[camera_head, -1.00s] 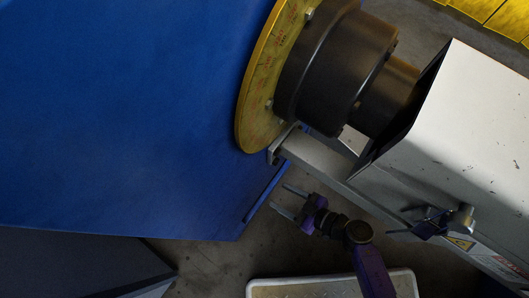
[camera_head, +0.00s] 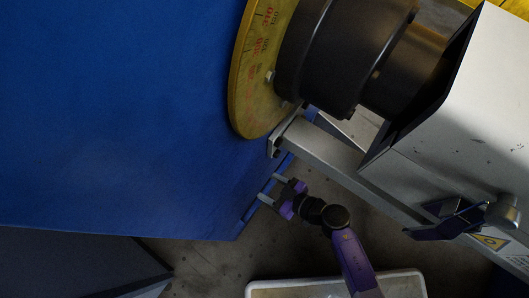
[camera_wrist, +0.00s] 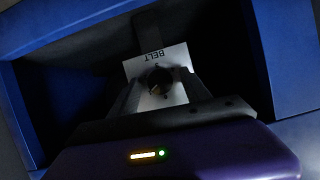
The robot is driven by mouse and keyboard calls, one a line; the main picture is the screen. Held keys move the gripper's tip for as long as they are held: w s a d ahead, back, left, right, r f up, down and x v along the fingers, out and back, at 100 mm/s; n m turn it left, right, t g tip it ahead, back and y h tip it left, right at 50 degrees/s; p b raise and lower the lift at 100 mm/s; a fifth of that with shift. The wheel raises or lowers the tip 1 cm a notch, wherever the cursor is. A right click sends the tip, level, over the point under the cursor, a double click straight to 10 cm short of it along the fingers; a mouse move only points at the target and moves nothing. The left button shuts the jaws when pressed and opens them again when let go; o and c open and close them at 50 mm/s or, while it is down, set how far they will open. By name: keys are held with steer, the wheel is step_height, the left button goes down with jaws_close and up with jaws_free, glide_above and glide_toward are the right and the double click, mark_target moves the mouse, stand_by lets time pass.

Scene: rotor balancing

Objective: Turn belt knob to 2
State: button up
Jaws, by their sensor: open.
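The belt knob (camera_wrist: 158,80) is a small dark round knob on a white plate (camera_wrist: 182,56) in the wrist view. The plate reads "BELT", upside down, and sits inside a dark recess framed in blue. My gripper (camera_wrist: 160,88) is open, with one finger on each side of the knob in the picture. I cannot tell whether the fingers touch it. The knob's setting is too dark to read. In the head view, my gripper (camera_head: 270,188) is at the lower right edge of the blue machine body (camera_head: 120,120), and the knob is hidden.
A yellow graduated disc (camera_head: 250,100) and black spindle (camera_head: 335,60) stand above my gripper. A grey beam (camera_head: 325,150) runs beside it toward a light grey housing (camera_head: 450,120). The blue recess wall (camera_wrist: 288,50) is close on the right in the wrist view.

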jaws_close()
steer(key=shift+r+p, duration=0.1)
steer(key=shift+p, duration=0.45)
steer(key=shift+w+d+f+m+g+y+p, duration=0.1)
steer(key=shift+m+g+y+p, duration=0.5)
steer(key=shift+m, duration=0.8)
steer(key=shift+f+m+g+y+p, duration=0.1)
steer(key=shift+m+g+y+p, duration=0.25)
steer(key=shift+m+y, duration=0.75)
steer(key=shift+w+d+f+m+g+y+p, duration=0.1)
steer(key=shift+m+g+y+p, duration=0.4)
steer(key=shift+m, duration=1.2)
